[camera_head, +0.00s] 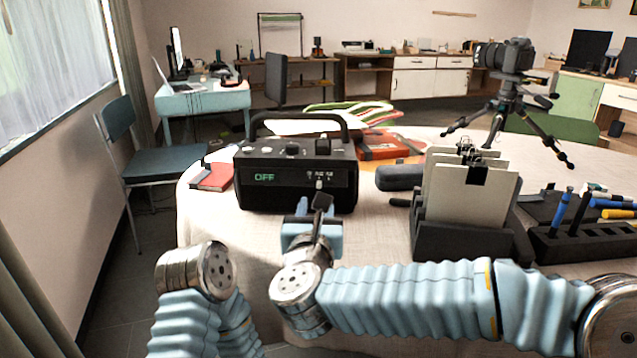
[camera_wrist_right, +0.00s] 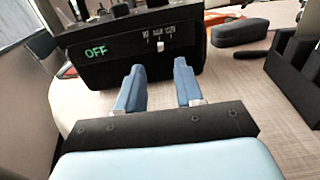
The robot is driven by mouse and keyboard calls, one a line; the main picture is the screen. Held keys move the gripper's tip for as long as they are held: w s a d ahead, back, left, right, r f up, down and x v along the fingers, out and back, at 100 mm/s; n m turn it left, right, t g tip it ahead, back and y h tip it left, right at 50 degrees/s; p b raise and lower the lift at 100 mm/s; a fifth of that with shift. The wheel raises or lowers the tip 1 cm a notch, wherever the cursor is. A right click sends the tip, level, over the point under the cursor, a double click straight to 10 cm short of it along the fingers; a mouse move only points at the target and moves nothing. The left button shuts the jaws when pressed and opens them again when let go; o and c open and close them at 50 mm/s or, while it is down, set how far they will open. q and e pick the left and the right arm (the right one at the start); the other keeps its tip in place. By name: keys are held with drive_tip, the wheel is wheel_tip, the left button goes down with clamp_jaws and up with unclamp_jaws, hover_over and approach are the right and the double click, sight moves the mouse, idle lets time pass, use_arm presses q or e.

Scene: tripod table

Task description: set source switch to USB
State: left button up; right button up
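The black box device (camera_head: 270,197) with a carry handle stands on the table, its display (camera_head: 264,177) reading OFF in green. The source switch, a small pale slider knob (camera_head: 319,184), is on its front right under a row of tiny labels. In the right wrist view, the knob (camera_wrist_right: 160,46) appears under the middle of the row; the labels are too small to read surely. My right gripper (camera_wrist_right: 159,66) is open, its two blue fingers apart, in front of the panel and below the knob, with nothing between them. My left arm shows at the lower left, but its gripper is not visible.
A dark case (camera_head: 399,177) and a black holder (camera_head: 465,240) with pale boards stand right of the device. A red book (camera_head: 212,178) lies to its left. A pen rack (camera_head: 580,243) is at the far right.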

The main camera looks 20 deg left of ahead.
sight(319, 185)
drive_tip(key=p+x, duration=0.1)
drive_tip(key=x, duration=0.7)
drive_tip(key=shift+w+p, duration=0.15)
drive_tip(key=shift+p, duration=0.25)
clamp_jaws()
idle(0.8)
